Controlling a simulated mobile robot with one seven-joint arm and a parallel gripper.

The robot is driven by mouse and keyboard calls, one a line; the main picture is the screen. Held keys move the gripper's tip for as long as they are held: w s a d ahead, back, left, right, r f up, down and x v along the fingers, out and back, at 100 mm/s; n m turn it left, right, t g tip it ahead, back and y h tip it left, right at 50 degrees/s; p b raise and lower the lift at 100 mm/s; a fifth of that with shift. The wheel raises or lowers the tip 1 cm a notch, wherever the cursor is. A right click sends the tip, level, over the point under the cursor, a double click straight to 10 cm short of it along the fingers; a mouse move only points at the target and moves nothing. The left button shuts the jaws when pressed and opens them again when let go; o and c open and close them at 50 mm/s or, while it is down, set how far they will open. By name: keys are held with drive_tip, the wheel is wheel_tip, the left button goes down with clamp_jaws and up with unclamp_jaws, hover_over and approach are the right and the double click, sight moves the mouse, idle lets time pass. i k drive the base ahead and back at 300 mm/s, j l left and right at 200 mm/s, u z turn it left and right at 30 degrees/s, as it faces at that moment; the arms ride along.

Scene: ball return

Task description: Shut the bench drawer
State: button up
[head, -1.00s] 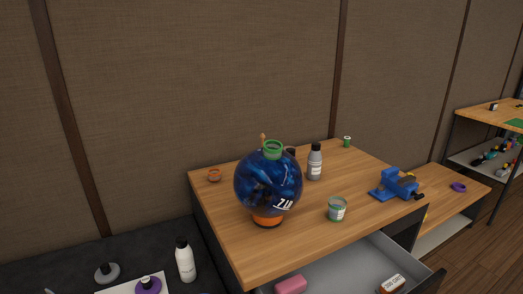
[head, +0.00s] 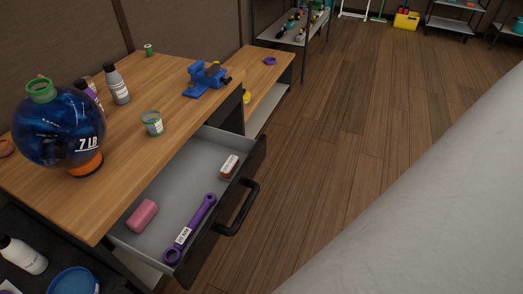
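The bench drawer (head: 228,200) is pulled out from under the wooden bench top (head: 135,180) in the head view. Its dark front carries a black bar handle (head: 243,210) facing the floor on the right. Inside lie a pink block (head: 142,215), a purple wrench with a white label (head: 192,228) and a small brown item with a white label (head: 229,167). A large pale grey surface, smooth and out of detail, fills the lower right; I cannot tell what it is. My gripper is not in view.
On the bench top stand a blue 7 LB ball (head: 55,128) on an orange ring, bottles (head: 117,86), a green-rimmed tin (head: 152,123) and a blue vise (head: 204,79). The wooden floor (head: 330,140) right of the drawer is open. A shelf (head: 290,36) stands behind.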

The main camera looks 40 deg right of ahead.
sight(178, 191)
drive_tip(key=z, duration=0.65)
drive_tip(key=l+z, duration=0.65)
drive_tip(key=l, duration=0.25)
